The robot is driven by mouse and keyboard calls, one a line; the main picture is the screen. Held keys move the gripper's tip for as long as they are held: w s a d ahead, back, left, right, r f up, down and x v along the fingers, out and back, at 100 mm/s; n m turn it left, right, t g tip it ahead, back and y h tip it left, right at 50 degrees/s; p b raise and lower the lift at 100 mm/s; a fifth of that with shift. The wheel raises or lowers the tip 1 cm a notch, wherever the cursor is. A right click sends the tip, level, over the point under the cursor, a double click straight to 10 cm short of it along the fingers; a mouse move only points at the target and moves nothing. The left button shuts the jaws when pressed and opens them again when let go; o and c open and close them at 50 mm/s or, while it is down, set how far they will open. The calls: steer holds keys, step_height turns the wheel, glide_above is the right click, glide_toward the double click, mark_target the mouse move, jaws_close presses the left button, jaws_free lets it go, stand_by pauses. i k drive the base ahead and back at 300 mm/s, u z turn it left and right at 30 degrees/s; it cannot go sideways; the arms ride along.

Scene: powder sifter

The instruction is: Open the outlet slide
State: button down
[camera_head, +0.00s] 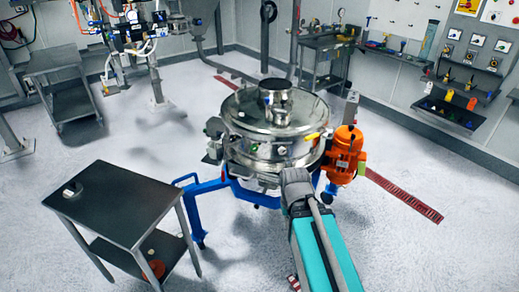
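The powder sifter (290,112) is a round, shiny steel drum with a domed lid and a short cylinder on top. It stands on a blue frame (207,188) in the middle of the room. I cannot pick out the outlet slide; the front right of the drum's lower part is partly covered by my arm. My teal arm reaches up from the bottom right. Its grey end, with my gripper (296,176), overlaps the lower front of the sifter in the view. The fingers cannot be made out, and I cannot tell whether they touch anything.
An orange motor (343,160) sits at the sifter's right side, close to my arm. A dark table (125,200) stands at the front left. A grey cart (65,85) and a workbench (327,48) are farther back. The floor on the right is mostly clear.

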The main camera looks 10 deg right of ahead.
mark_target(261, 184)
steer(key=u, duration=0.05)
steer(key=i, duration=0.95)
steer(key=z, duration=0.05)
